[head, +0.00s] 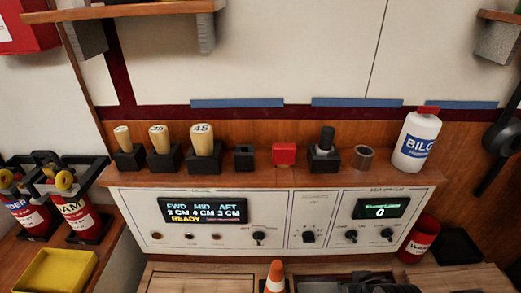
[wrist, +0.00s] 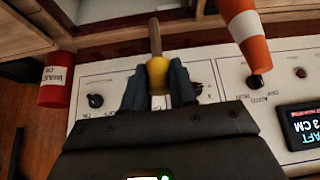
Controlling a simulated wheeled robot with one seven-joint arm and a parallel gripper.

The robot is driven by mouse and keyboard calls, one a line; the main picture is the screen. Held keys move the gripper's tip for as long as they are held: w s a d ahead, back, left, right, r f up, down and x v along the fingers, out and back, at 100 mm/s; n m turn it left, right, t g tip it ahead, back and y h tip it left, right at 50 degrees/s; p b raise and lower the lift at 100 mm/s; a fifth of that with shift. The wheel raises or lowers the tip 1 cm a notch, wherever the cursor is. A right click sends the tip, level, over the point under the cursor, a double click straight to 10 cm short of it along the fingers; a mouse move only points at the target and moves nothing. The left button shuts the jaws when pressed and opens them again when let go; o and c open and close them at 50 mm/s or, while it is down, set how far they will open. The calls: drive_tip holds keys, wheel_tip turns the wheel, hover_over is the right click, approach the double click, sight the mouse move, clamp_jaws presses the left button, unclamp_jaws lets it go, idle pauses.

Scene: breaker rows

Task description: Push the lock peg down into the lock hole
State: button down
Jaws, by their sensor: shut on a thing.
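My gripper (wrist: 158,88) shows in the wrist view, its two dark blue-grey fingers closed on a yellow knob. A thin wooden shaft (wrist: 154,38) runs from the knob away from the fingers; I take this piece to be the lock peg (wrist: 157,76). Its far end reaches past the panel's edge in that view. The lock hole cannot be picked out for certain. In the head view, a black block with a square opening (head: 244,158) and a round brown ring (head: 363,157) stand on the wooden shelf, both apparently empty. The peg is not clearly visible in the head view.
Three numbered wooden handles (head: 204,139) stand in black blocks on the shelf. A red block (head: 284,153), a black handle (head: 326,139) and a white bottle (head: 416,140) follow. Below is the white panel (head: 290,235). An orange cone (head: 276,279) stands in front; it also shows near the gripper (wrist: 247,35).

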drive_tip(key=shift+r+m, duration=0.3)
drive_tip(key=shift+r, duration=0.3)
wheel_tip(320, 180, down, 20)
drive_tip(key=n+g+y+b, duration=0.1)
drive_tip(key=n+y+b, duration=0.3)
drive_tip(key=n+b, duration=0.5)
drive_tip(key=shift+g, duration=0.4)
drive_tip(key=shift+r, duration=0.15)
drive_tip(key=shift+f+b, duration=2.45)
drive_tip(key=shift+f, duration=0.5)
drive_tip(key=shift+f+b, duration=1.6)
drive_tip(key=shift+f, duration=0.5)
drive_tip(key=shift+r, duration=0.15)
drive_tip(key=shift+r+p, duration=1.65)
drive_tip(key=shift+r, duration=0.1)
